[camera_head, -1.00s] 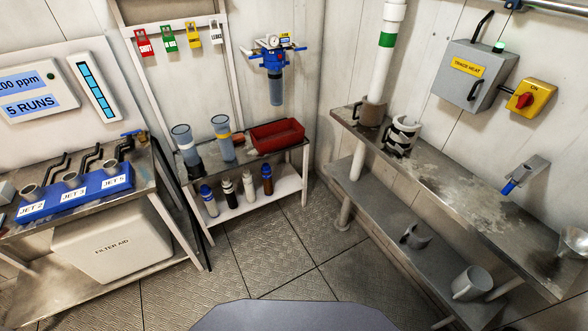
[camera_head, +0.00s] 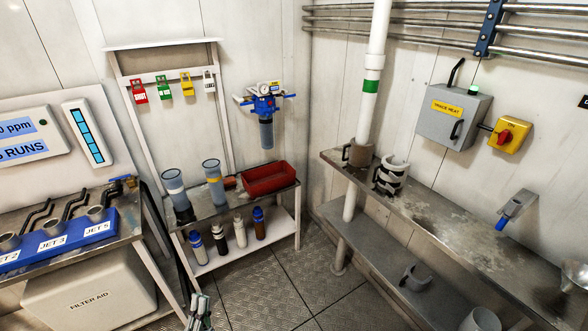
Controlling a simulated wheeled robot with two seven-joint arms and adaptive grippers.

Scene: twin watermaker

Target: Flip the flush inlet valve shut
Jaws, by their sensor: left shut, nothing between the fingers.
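A blue filter unit (camera_head: 265,104) with a hanging clear-blue bowl is fixed to the back wall, right of the tag rack. Small blue valve handles stick out on both sides of its head, one at the left (camera_head: 244,101) and one at the right (camera_head: 289,96). I cannot tell which is the flush inlet valve or read how it is set. My left gripper (camera_head: 199,304) shows at the bottom edge, shut and empty, well below and apart from the filter unit. My right gripper is not in view.
A low metal stand (camera_head: 228,200) holds clear cups, a red tray (camera_head: 268,179) and, on its lower shelf, several bottles. A long bench (camera_head: 432,208) runs along the right wall. A jet bench with a blue block (camera_head: 64,241) is at the left. The middle floor is clear.

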